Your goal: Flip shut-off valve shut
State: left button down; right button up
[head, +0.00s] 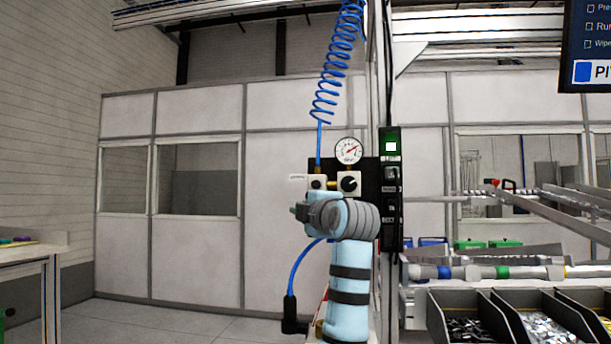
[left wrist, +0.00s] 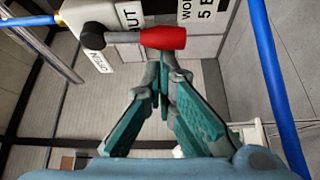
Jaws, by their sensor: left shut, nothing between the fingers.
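The shut-off valve (left wrist: 101,17) shows at the top of the left wrist view, a pale body with a black pivot and a lever with a red grip (left wrist: 163,38). The lever points right in that view, lying between a label ending in "UT" above and an "OPEN" label below left. My left gripper (left wrist: 166,64) is shut and empty, its teal fingers together. Its tips are just below the red grip; I cannot tell whether they touch it. In the head view my left gripper (head: 299,211) is small, and my arm seems to hide the valve. My right gripper is not in view.
A black panel (head: 368,168) carries a round gauge (head: 348,151) and a knob (head: 348,184). A coiled blue hose (head: 333,75) hangs above; another blue hose (head: 293,272) runs below. Dark bins (head: 455,312) and rails stand at the right. Floor at the left is clear.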

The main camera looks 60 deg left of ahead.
pick_arm(q)
jog(key=shift+w+d, duration=0.1)
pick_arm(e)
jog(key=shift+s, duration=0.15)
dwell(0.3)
pick_arm(q)
jog(key=s+d+b, duration=0.1)
jog(key=s+d, duration=0.5)
jog(key=d, duration=0.1)
jog(key=shift+d+b, duration=0.2)
jog(key=shift+b, duration=0.2)
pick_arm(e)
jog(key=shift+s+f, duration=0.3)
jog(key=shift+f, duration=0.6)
pick_arm(q)
jog(key=shift+w+f, duration=0.1)
jog(key=shift+w, duration=0.1)
